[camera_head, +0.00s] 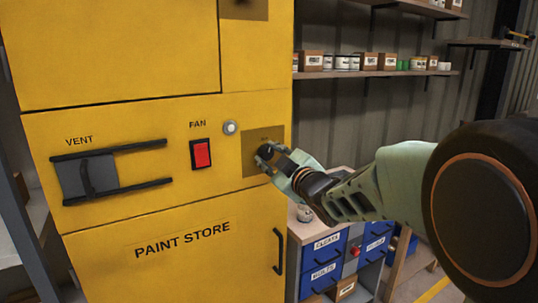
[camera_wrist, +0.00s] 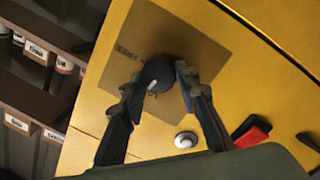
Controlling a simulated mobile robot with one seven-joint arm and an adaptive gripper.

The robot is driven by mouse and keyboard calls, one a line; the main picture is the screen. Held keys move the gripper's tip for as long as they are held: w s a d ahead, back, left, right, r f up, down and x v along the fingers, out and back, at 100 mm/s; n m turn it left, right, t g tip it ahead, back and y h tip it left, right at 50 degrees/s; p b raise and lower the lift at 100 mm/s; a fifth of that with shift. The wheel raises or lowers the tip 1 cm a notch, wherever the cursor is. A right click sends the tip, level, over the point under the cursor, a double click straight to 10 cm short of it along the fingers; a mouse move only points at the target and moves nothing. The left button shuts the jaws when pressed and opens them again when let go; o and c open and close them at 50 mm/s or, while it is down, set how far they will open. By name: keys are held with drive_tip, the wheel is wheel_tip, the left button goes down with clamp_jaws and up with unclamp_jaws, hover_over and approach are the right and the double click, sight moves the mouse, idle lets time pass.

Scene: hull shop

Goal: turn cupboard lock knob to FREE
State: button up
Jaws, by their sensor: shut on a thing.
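The black lock knob (camera_wrist: 159,75) sits on a brownish square plate (camera_wrist: 190,45) on the yellow cupboard front. In the head view the knob (camera_head: 265,152) is at the right edge of the panel, partly covered by my fingers. My gripper (camera_head: 273,160) reaches it from the right. In the wrist view my gripper (camera_wrist: 157,84) has one finger on each side of the knob and is shut on it.
A red FAN switch (camera_head: 201,154) and a round pale button (camera_head: 230,128) are left of the knob. A VENT slider (camera_head: 88,176) is farther left. The PAINT STORE door handle (camera_head: 279,251) is below. Blue drawers (camera_head: 322,278) stand at the lower right.

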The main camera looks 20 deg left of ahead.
drive_tip(key=m+p, duration=0.1)
drive_tip(key=m, duration=0.2)
drive_tip(key=shift+w+d+r+m+p, duration=0.1)
drive_tip(key=shift+r+m+p, duration=0.05)
drive_tip(key=shift+m+p, duration=0.2)
drive_tip(key=m+p, duration=0.3)
drive_tip(key=m, duration=0.1)
drive_tip(key=shift+r+g, duration=0.15)
drive_tip(key=shift+g, duration=0.25)
drive_tip(key=m+p, duration=0.4)
drive_tip(key=m, duration=0.1)
drive_tip(key=shift+w+d+g+p, duration=0.15)
drive_tip(key=shift+g+p, duration=0.15)
drive_tip(key=shift+f+m+p, duration=0.2)
drive_tip(key=shift+m+p, duration=0.6)
drive_tip(key=shift+m, duration=0.15)
drive_tip(key=shift+y, duration=0.3)
drive_tip(key=o, duration=1.2)
drive_tip(key=shift+c, duration=0.2)
drive_tip(key=v, duration=1.2)
